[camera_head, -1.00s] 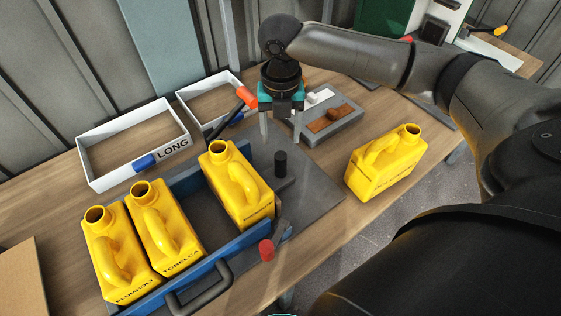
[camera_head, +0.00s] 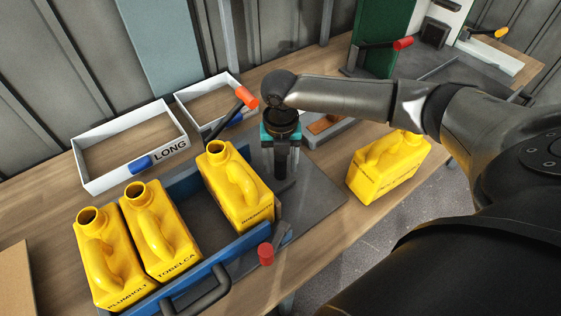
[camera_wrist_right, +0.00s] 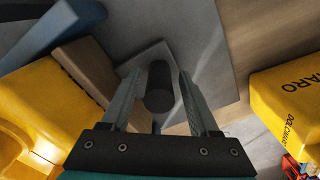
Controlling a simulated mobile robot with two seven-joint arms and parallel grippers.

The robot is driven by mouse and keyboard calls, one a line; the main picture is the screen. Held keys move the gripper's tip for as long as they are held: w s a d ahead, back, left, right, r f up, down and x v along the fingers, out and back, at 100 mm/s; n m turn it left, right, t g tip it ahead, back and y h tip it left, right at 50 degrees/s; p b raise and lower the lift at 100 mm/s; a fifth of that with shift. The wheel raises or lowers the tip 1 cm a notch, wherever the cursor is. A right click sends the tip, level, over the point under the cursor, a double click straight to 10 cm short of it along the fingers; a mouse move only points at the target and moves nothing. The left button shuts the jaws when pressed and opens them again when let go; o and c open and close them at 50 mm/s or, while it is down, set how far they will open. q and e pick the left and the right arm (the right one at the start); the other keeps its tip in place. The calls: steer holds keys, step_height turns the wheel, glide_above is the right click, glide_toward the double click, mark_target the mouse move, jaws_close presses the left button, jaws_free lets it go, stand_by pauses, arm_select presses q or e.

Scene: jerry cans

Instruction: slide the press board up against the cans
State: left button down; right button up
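The press board (camera_wrist_right: 88,68) shows in the wrist view as an upright brownish slab beside a yellow can (camera_wrist_right: 35,105). A dark upright post (camera_wrist_right: 159,85) stands on a grey plate behind it. My right gripper (camera_wrist_right: 158,105) is open, its fingers on either side of the post with small gaps; in the head view it is pointing down there (camera_head: 281,174). Two cans (camera_head: 108,262) (camera_head: 160,235) stand side by side in the blue-sided fixture (camera_head: 225,255). A third can (camera_head: 238,190) stands apart from them, near the board. My left gripper is not in view.
Another yellow can (camera_head: 388,168) stands on the table to the right. A blue fixture side with a dark handle (camera_head: 205,293) and a red knob (camera_head: 265,254) is in front. White trays (camera_head: 130,150) and an orange-tipped lever (camera_head: 246,97) lie behind.

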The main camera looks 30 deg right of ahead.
mark_target(269, 182)
jaws_close()
stand_by(0.3)
steer(key=a+p, duration=0.2)
steer(key=a, duration=0.1)
steer(key=shift+s+a+r, duration=0.1)
steer(key=shift+a+r, duration=0.05)
steer(key=shift+a, duration=0.45)
steer(key=shift+o, duration=0.8)
jaws_free()
